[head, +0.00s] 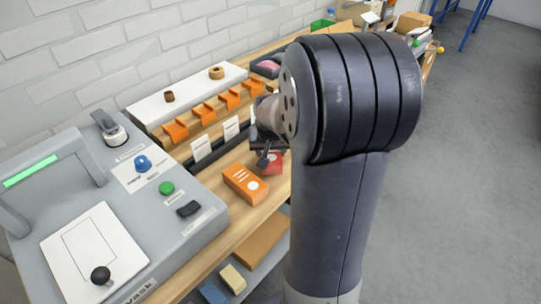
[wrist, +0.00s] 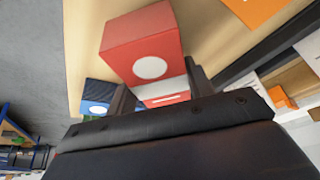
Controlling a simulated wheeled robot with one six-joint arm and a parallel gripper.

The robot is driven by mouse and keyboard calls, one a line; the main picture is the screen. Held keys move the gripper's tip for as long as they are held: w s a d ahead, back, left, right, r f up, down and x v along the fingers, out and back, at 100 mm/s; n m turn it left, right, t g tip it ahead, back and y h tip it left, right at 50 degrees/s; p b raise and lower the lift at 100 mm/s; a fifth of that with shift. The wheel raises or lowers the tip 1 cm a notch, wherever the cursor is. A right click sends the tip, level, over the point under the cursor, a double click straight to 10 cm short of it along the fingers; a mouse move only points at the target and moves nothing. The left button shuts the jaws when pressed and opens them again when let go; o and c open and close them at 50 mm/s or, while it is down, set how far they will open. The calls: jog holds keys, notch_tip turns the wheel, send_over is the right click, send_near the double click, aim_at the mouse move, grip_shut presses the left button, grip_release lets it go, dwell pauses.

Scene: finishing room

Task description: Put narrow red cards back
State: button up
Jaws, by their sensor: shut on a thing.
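In the wrist view a red box (wrist: 140,36) with a white circle stands over the wooden surface, just beyond my fingers. Between the two dark fingers of my gripper (wrist: 160,92) is a red piece (wrist: 167,98) with white markings, and the fingers are shut on it. I cannot tell whether this piece is part of the red box or a separate card pack. In the head view a small red patch with a white dot (head: 274,163) shows beside my gripper (head: 264,158), which my arm mostly hides.
An orange box (head: 245,182) lies on the bench close by. White upright labels (head: 201,147), orange holders (head: 176,131) and a grey machine (head: 100,215) stand to the left. A blue box (wrist: 97,107) shows in the wrist view. Open floor (head: 470,150) is at right.

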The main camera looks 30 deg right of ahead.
jog(key=shift+f, duration=0.95)
jog(key=shift+f, duration=0.2)
jog(key=o, duration=1.2)
jog(key=shift+r, duration=0.15)
jog(key=shift+r, duration=0.2)
jog(key=p+v, duration=0.1)
jog(key=v, duration=1)
jog(key=shift+s+r, duration=0.15)
jog(key=shift+r, duration=0.2)
